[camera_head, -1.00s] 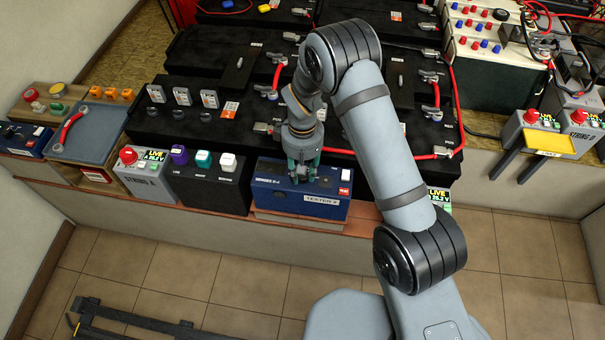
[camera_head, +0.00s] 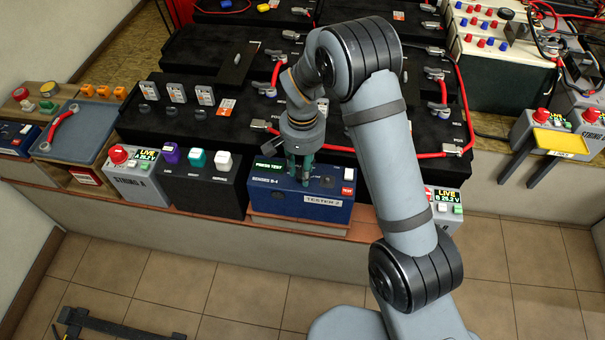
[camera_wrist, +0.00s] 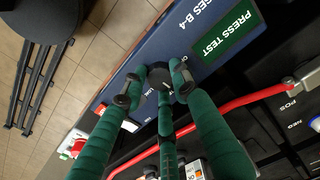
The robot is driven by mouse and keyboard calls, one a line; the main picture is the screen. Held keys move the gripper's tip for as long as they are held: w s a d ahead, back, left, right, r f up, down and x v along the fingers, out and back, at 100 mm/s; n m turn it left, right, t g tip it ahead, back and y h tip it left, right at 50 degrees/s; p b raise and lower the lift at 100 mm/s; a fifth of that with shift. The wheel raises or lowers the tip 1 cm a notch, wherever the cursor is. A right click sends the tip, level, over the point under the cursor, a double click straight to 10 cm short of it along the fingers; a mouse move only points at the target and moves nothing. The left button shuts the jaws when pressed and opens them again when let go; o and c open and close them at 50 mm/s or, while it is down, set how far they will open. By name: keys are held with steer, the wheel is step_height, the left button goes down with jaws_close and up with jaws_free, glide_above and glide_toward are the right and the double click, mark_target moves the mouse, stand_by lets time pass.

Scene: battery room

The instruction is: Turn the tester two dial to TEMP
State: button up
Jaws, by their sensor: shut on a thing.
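Tester two is the blue box labelled TESTER 2 (camera_head: 262,201) at the front of the bench in the head view. Its green screen (camera_wrist: 222,36) reads PRESS TEST in the wrist view. The dark round dial (camera_wrist: 159,79) sits on its top face, with small white lettering around it that is partly hidden. My gripper (camera_head: 304,182) points down over the box. In the wrist view its green fingers (camera_wrist: 157,84) are closed around the dial, with black tips against its sides. I cannot read where the dial points.
A black box with purple, teal and white knobs (camera_head: 208,192) stands left of the tester. The grey STRING A box (camera_head: 137,188) is further left. Black battery blocks (camera_head: 230,60) with red cables lie behind. A red cable (camera_wrist: 225,107) runs close to the fingers.

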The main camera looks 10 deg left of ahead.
steer(key=m+b, duration=0.3)
steer(key=m, duration=0.2)
steer(key=shift+m, duration=0.3)
stand_by(0.4)
steer(key=o, duration=1.1)
steer(key=shift+o, duration=0.2)
step_height(320, 180, up, 12)
steer(key=shift+f, duration=0.1)
